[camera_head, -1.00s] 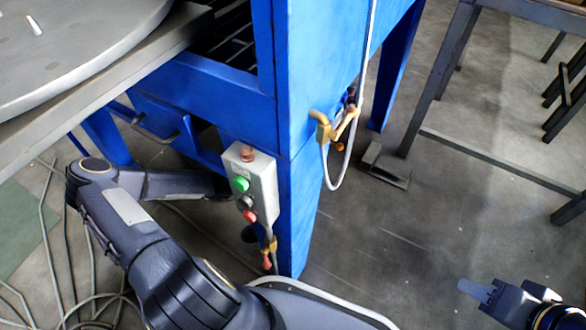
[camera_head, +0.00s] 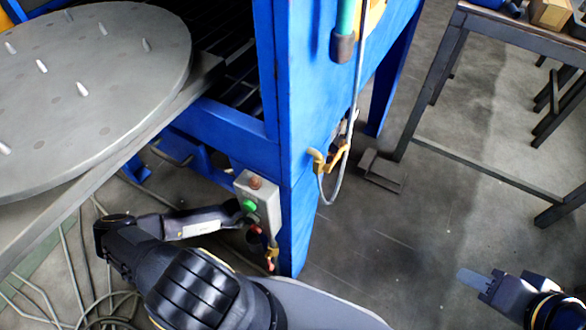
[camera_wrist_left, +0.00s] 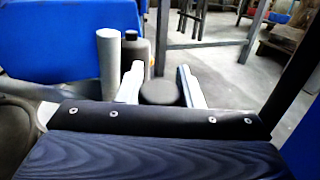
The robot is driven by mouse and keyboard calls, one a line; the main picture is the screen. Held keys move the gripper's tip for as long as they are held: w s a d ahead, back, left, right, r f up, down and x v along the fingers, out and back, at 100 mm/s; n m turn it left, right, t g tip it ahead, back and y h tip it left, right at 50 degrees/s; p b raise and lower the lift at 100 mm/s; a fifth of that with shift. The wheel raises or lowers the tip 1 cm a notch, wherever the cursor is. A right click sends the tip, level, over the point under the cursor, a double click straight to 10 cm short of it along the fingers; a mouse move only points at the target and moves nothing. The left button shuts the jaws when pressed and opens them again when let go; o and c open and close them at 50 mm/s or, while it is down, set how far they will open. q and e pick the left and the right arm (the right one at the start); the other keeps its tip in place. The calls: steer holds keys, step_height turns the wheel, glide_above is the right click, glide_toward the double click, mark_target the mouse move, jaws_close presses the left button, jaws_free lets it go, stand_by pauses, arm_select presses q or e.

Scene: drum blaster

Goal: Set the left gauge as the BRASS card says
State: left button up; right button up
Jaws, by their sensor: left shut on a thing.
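In the left wrist view, my left gripper (camera_wrist_left: 160,76) has its two pale fingers on either side of a dark, round-topped knob (camera_wrist_left: 159,93) and is shut on it. In the head view my left arm reaches toward the grey control box (camera_head: 258,203) on the blue machine leg; the fingertips are hidden there. The box has a green button and a reddish-brown one on top. My right gripper (camera_head: 474,280) hangs over bare floor at the lower right; its finger gap does not show. I make out no gauge and no BRASS card.
A grey round turntable (camera_head: 90,85) with pale pegs fills the upper left. A brass-coloured valve fitting (camera_head: 318,162) and a hanging hose are on the blue frame (camera_head: 300,110). A dark metal table (camera_head: 520,30) stands at the upper right. Cables lie on the floor at lower left.

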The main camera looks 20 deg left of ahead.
arm_select(q)
steer(key=shift+a+r, duration=0.1)
steer(key=shift+r, duration=0.1)
steer(key=shift+f+y+p, duration=0.2)
steer(key=shift+y+p, duration=0.1)
steer(key=shift+y, duration=0.1)
arm_select(e)
steer(key=shift+r, duration=0.8)
arm_select(q)
steer(key=o, duration=1)
steer(key=shift+c, duration=0.2)
steer(key=p+v, duration=0.1)
steer(key=v, duration=0.7)
steer(key=shift+f+p, duration=0.15)
steer(key=shift+p, duration=0.15)
arm_select(e)
steer(key=shift+r, duration=0.8)
